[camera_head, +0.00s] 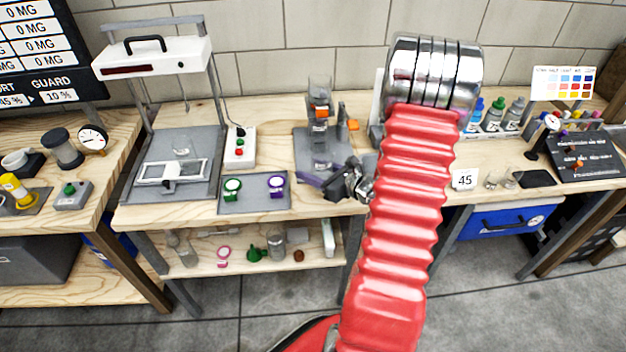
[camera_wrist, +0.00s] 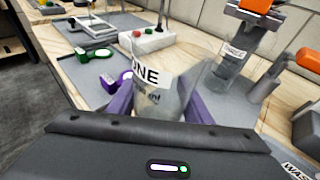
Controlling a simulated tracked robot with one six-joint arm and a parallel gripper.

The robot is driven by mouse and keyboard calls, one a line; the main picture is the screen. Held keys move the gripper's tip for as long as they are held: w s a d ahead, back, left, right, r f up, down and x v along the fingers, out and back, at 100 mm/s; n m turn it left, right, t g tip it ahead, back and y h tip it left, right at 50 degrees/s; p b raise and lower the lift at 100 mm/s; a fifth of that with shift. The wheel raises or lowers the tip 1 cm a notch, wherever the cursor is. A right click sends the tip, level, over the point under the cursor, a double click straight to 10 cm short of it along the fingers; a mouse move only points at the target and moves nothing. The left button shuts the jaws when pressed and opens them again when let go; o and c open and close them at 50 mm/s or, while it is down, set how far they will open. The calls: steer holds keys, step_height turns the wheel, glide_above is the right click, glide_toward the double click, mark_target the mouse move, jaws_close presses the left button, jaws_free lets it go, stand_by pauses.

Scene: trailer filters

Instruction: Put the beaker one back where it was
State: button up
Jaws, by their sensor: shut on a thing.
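My gripper (camera_head: 328,182) is at the front edge of the middle bench, in front of a grey stand. In the wrist view its purple fingers (camera_wrist: 160,108) are shut on a clear beaker labelled ONE (camera_wrist: 152,82), one finger on each side. The beaker looks roughly upright; its base is hidden behind my gripper body, so I cannot tell whether it touches anything. In the head view I cannot make the beaker out clearly. Another clear beaker, labelled THREE (camera_wrist: 231,62), stands beyond it to the right, at the grey stand with orange parts (camera_head: 320,112).
A grey mat (camera_head: 250,206) with green and purple ring-shaped items lies left of my gripper. A white button box (camera_head: 240,148) stands behind it. Glassware and small items sit on the lower shelf (camera_head: 230,266).

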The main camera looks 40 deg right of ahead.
steer(key=shift+f, duration=2.05)
steer(key=shift+f, duration=0.1)
steer(key=o, duration=1.2)
steer(key=shift+s+d+r, duration=0.15)
steer(key=shift+s+r, duration=0.15)
steer(key=shift+s, duration=0.25)
steer(key=v, duration=1)
steer(key=shift+s+r, duration=0.15)
steer(key=shift+s, duration=0.25)
